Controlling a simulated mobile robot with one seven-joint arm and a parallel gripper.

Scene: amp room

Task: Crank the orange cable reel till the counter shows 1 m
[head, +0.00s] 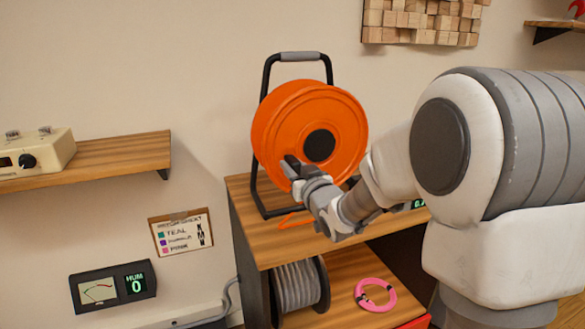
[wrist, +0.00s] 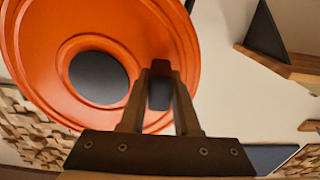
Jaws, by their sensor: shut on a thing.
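The orange cable reel (head: 275,125) stands upright in a black frame with a grey top grip, on the wooden top of a cabinet. Its dark hub (head: 319,146) faces me and also shows in the wrist view (wrist: 98,76). My gripper (head: 293,168) is at the lower left of the reel's face. In the wrist view its fingers are shut on the dark crank handle (wrist: 160,94), near the disc's rim. A counter (head: 419,204) with green digits is mostly hidden behind my arm, and I cannot read it.
The cabinet's lower shelf holds a grey cable spool (head: 298,286) and a pink cable coil (head: 375,295). A meter marked HUM (head: 112,286) showing 0 and a label card (head: 181,232) are on the wall at left. A wooden shelf (head: 120,151) bears a cream device (head: 38,154).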

